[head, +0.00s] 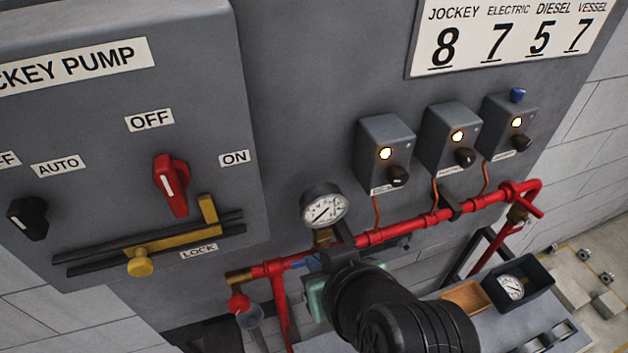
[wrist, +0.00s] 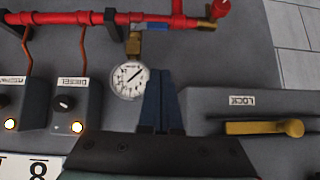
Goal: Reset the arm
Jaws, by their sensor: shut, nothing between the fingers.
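My gripper (wrist: 161,72) shows in the wrist view with its two dark blue fingers together and nothing between them. In that view, its tips lie just to the right of a round pressure gauge (wrist: 129,80); they look apart from it, though the depth is hard to tell. In the head view, my black arm (head: 405,312) reaches in from the bottom, below the red pipe. The fingers are not clearly visible there. The same gauge (head: 324,204) stands above the pipe, left of my arm.
A red pipe (head: 385,234) with a blue valve handle (wrist: 152,27) runs close to my gripper. The jockey pump panel (head: 110,110) has a red switch (head: 171,184) and a yellow lock bar (head: 185,238). Three lit boxes (head: 385,135) and a black bin (head: 533,281) stand to the right.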

